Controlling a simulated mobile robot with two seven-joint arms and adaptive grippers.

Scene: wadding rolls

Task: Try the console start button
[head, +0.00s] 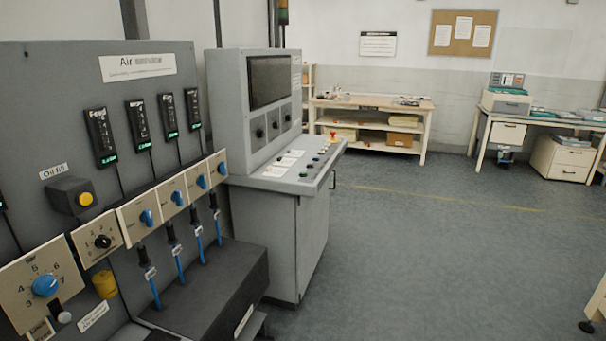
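The grey console (268,213) stands in the middle of the head view, with a dark screen (270,80) on its upright panel and dark round knobs below it. Its sloping desk carries white paper labels (283,162) and a row of small coloured buttons along the right side. A green button (303,174) is near the front of that row, and a red mushroom button on yellow (333,137) is at the far end. The button labels are too small to read, so I cannot tell which is start. Neither gripper is in view.
A grey panel (55,110) with gauges, blue knobs and blue-handled levers fills the left side. A dark box-like base (215,290) juts out before the console. A wooden bench (375,104) and a desk (548,121) stand at the back. The floor (430,250) to the right is clear.

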